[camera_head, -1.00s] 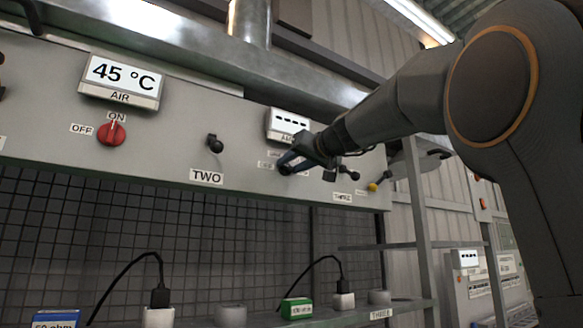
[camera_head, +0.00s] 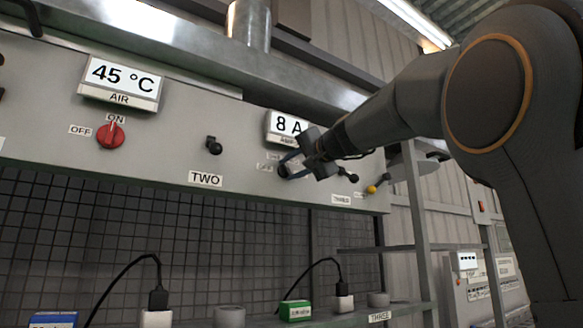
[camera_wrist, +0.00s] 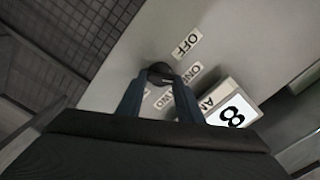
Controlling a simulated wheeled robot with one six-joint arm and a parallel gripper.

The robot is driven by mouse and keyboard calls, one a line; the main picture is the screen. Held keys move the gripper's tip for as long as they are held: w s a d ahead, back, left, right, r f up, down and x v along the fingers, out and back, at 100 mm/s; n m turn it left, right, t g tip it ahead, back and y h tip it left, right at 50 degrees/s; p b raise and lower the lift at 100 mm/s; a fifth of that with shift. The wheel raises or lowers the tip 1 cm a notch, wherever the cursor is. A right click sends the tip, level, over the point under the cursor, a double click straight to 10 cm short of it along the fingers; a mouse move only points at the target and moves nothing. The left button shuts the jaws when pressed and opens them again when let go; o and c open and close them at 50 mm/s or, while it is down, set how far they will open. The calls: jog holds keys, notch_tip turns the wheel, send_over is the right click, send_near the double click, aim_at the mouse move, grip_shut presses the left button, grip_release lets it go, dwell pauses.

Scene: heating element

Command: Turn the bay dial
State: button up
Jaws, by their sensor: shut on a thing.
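The bay dial (camera_wrist: 160,70) is a dark round knob on the grey panel, with labels OFF, ONE and TWO around it in the wrist view. My gripper (camera_head: 286,168) is at this dial in the head view, its blue fingers on either side of the knob. In the wrist view my gripper (camera_wrist: 158,82) is shut on the dial. The fingers hide part of the dial and its pointer direction is unclear. The display (camera_head: 287,126) just above reads 8 A in the head view; its 8 also shows in the wrist view (camera_wrist: 232,113).
A red dial (camera_head: 111,134) points to ON below a 45 °C AIR display (camera_head: 119,81). Black toggles sit above TWO (camera_head: 214,145) and near THREE (camera_head: 348,176). Plugs and a green block (camera_head: 295,310) stand on the shelf below.

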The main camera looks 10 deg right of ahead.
dwell(0.4)
jog(key=o, duration=1.1)
jog(key=shift+b+v, duration=1.2)
jog(key=shift+v, duration=2.75)
